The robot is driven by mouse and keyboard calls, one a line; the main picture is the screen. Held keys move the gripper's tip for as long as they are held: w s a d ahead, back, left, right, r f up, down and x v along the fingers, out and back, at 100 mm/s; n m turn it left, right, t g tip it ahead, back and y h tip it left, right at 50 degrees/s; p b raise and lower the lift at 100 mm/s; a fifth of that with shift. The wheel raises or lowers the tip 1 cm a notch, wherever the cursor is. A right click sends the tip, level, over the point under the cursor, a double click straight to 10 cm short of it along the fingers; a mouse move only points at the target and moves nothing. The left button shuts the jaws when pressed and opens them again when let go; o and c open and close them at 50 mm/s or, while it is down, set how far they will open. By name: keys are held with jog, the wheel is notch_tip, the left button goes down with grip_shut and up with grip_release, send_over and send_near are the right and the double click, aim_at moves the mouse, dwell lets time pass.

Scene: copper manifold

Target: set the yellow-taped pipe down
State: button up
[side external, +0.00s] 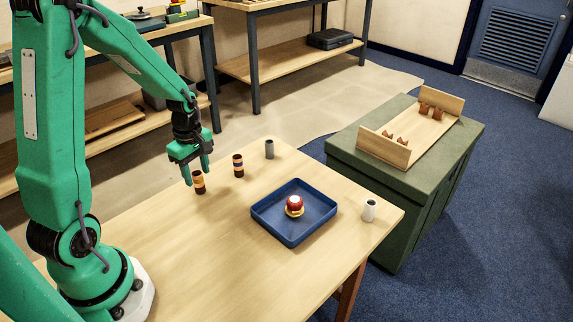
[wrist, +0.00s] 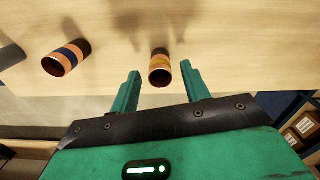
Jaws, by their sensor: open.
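The yellow-taped pipe (side external: 199,184) is a short copper-coloured tube with dark ends, upright on the wooden table near my arm. In the wrist view the yellow-taped pipe (wrist: 160,66) shows its open end and a yellow band. My gripper (side external: 196,173) is open at the pipe's upper part. In the wrist view the fingers of my gripper (wrist: 160,78) are on either side of the pipe, with a gap visible on both sides. The pipe's far side is hidden.
A blue-taped pipe (side external: 238,166) stands close by; it also shows in the wrist view (wrist: 67,58). A grey cylinder (side external: 269,149) and a white one (side external: 369,211) stand on the table (side external: 165,235). A blue tray (side external: 264,222) holds a red-and-yellow button (side external: 294,205). A wooden rack (side external: 425,132) sits on a green cabinet (side external: 375,178).

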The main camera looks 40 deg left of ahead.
aim_at(197, 174)
notch_tip(197, 174, up, 8)
jog(key=shift+r, duration=0.1)
dwell(0.4)
jog(key=shift+d, duration=0.1)
dwell(0.4)
jog(key=shift+d+r, duration=0.1)
jog(key=shift+r, duration=0.1)
jog(key=s+d+r+m+t, duration=0.2)
jog(key=s+d+r+m, duration=0.2)
jog(key=d+m, duration=0.3)
jog(key=s+d+r+m+t, duration=0.3)
jog(key=s+d+r+m, duration=0.2)
jog(key=m, duration=0.8)
notch_tip(197, 174, up, 3)
jog(key=d, duration=0.2)
jog(key=shift+s+d+f+t, duration=0.2)
jog(key=shift+s+d+t, duration=0.1)
